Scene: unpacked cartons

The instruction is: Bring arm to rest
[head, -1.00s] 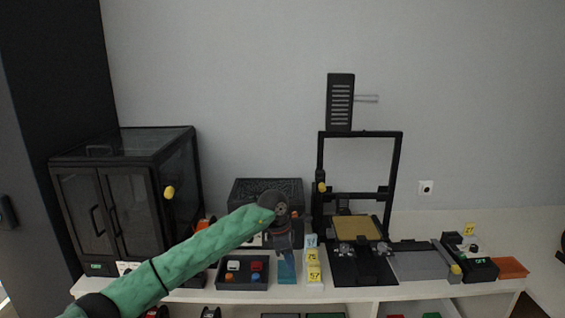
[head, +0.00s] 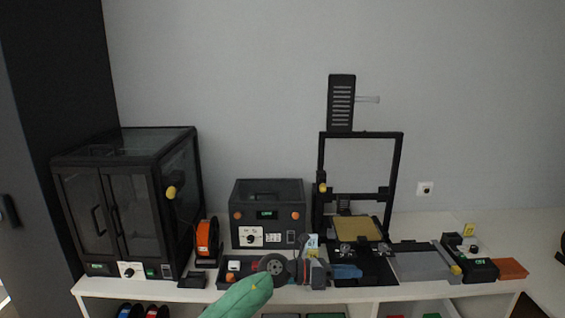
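My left arm in its green sleeve comes up from the bottom edge in the head view. Its wrist is a dark round joint in front of the shelf's small tray. My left gripper (head: 347,271) points to the right, its blue fingers low in front of the printer's base. The fingers are seen side-on and overlap, so their opening is unclear. I see nothing clearly held in them. My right gripper is not in view.
A black enclosed cabinet (head: 110,215) stands at left on the white shelf (head: 420,291). An orange spool (head: 207,238), a black box with a display (head: 267,196) and an open-frame printer (head: 399,170) stand along it. An orange tray (head: 512,269) is at right.

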